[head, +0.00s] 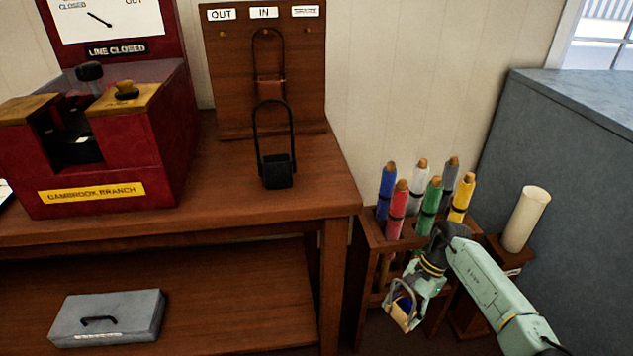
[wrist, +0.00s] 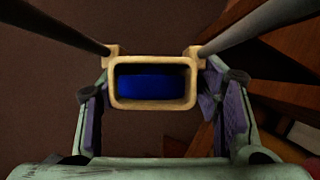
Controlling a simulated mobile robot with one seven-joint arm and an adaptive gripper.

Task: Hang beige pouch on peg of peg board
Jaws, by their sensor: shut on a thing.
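The beige pouch (head: 400,316) is in my gripper (head: 418,288), low at the right, in front of the rack. In the wrist view the pouch (wrist: 152,103) sits between the two fingers, its open top showing something blue inside. Two dark bars, seemingly its loop handle, run from its sides towards the upper corners. The wooden peg board (head: 225,85) stands at the back of the table, with labels OUT, IN and a third too small to read. A brown pouch (head: 270,90) hangs by its loop below the IN label.
A black pouch (head: 277,171) with an upright loop stands on the table (head: 225,190) before the board. A red lever box (head: 105,160) is at the left. A rack (head: 372,240) of several coloured cylinders and a cream cylinder (head: 526,220) stand near my arm.

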